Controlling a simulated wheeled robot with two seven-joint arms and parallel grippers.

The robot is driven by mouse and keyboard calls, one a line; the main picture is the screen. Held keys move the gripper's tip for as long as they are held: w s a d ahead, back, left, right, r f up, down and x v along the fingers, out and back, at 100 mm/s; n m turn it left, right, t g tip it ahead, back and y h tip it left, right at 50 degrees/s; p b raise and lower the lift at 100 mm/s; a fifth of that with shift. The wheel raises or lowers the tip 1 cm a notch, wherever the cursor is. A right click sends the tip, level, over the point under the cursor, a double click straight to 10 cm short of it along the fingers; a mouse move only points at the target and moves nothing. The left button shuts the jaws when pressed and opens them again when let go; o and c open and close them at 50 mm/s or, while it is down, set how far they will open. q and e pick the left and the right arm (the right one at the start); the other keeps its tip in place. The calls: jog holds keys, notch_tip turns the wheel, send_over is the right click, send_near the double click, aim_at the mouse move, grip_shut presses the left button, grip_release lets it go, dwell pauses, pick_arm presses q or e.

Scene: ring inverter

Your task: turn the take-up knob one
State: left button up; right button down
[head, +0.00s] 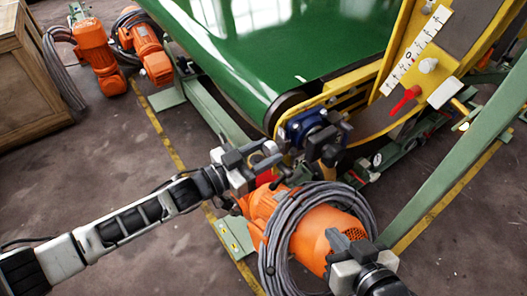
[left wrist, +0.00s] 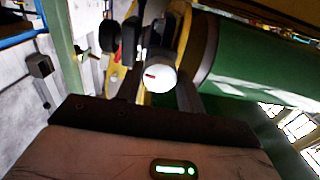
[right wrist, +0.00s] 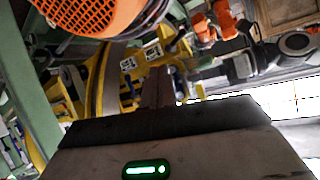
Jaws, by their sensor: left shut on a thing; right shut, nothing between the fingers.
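A pale round knob (left wrist: 160,78) with a small red mark shows in the left wrist view, between my left gripper's fingers, beside the green belt's roller end. My left gripper (head: 273,153) is shut on it, next to a blue bearing block (head: 308,128) at the yellow frame in the head view. The fingers largely hide the knob there. My right gripper (head: 345,242) is shut and empty, over the front orange motor (head: 322,232). Its closed fingers (right wrist: 157,88) show in the right wrist view, below an orange motor cover (right wrist: 92,15).
The green belt (head: 275,45) fills the top middle. A red lever (head: 405,98) and a white scale (head: 417,50) sit on the yellow frame. Grey cable (head: 275,250) loops around the front motor.

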pick_arm(q)
jog(key=shift+r+n+p, duration=0.2)
jog(key=shift+n+p, duration=0.15)
jog(key=shift+n, duration=0.15)
jog(key=shift+f+n, duration=0.15)
jog(key=shift+n, duration=0.15)
pick_arm(e)
jog(key=shift+s, duration=0.1)
pick_arm(q)
jog(key=o, duration=1)
pick_arm(e)
jog(key=shift+r, duration=0.1)
pick_arm(q)
jog(key=shift+s+a+f, duration=0.1)
jog(key=shift+s+a, duration=0.05)
jog(key=shift+a, duration=0.05)
jog(key=v, duration=1.5)
jog(key=shift+a+p, duration=0.2)
jog(key=shift+p, duration=0.15)
pick_arm(e)
jog(key=shift+r, duration=0.1)
